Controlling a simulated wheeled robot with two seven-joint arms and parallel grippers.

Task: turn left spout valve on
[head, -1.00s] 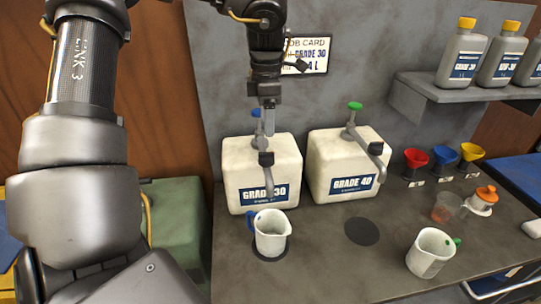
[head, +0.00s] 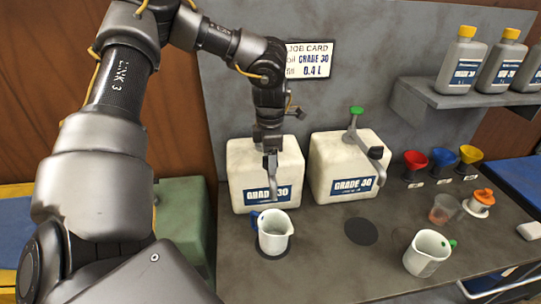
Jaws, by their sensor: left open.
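The left white jug (head: 237,175), labelled GRADE 30, stands at the back of the bench. Its grey spout hangs down in front, largely overlapped by my left gripper (head: 271,160). The left spout's blue valve handle is hidden behind my gripper and wrist. My left gripper is open and points down at the jug's upper front; whether it touches the spout or valve I cannot tell. A white measuring cup with a blue handle (head: 274,236) stands below that spout on a dark round pad. My right gripper is out of view.
A second white jug (head: 325,165) with a green valve handle (head: 356,111) and grey spout stands to the right. Another white cup (head: 424,256) is at front right. Coloured funnels (head: 441,156) and a bottle shelf (head: 470,98) are further right.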

